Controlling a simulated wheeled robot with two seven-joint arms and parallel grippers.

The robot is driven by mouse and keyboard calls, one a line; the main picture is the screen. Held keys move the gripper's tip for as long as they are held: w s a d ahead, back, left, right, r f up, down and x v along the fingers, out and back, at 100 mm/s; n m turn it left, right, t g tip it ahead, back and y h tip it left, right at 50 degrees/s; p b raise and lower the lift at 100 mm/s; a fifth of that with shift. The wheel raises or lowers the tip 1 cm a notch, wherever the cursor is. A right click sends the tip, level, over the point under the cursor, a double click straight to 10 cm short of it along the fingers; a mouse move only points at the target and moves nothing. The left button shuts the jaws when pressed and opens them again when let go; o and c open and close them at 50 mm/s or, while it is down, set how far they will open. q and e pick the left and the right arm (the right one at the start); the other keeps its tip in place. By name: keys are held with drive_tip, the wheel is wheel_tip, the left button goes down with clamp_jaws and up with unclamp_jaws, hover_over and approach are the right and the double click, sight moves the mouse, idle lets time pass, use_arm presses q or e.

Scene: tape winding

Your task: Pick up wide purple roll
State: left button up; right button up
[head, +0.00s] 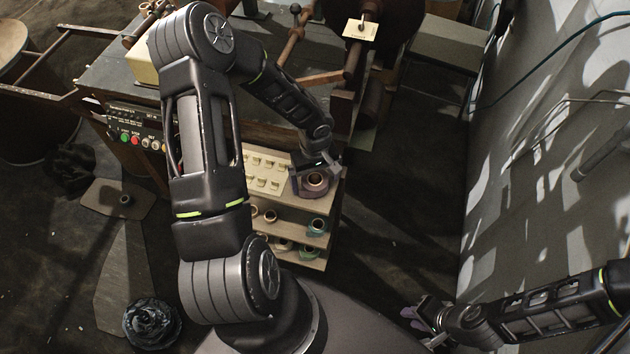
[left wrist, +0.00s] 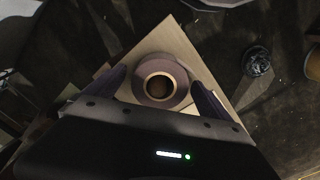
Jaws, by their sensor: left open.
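The wide purple roll (head: 313,192), a thick ring with a tan core and a dark hole, lies flat on the top board of a small shelf rack. In the left wrist view the roll (left wrist: 180,84) sits between the fingers of my left gripper (left wrist: 159,78). In the head view my left gripper (head: 317,175) is at the roll, with a finger on either side. It is open; whether a finger touches the roll cannot be told. My right gripper (head: 420,314) is at the lower right, away from the rack; its jaw opening is unclear.
Lower shelves of the rack hold several smaller rolls (head: 318,226). A machine with a button panel (head: 135,140) stands behind at left. A grey wall (head: 540,170) is at right. Dark floor (head: 405,200) between rack and wall is clear.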

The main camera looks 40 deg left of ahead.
use_arm(q)
drive_tip(key=shift+c, duration=0.3)
drive_tip(key=c, duration=1.4)
wheel_tip(320, 180, up, 9)
drive_tip(key=p, duration=0.4)
drive_tip(key=shift+r+p, duration=0.15)
drive_tip(key=shift+p, duration=0.15)
drive_tip(key=shift+r, duration=0.4)
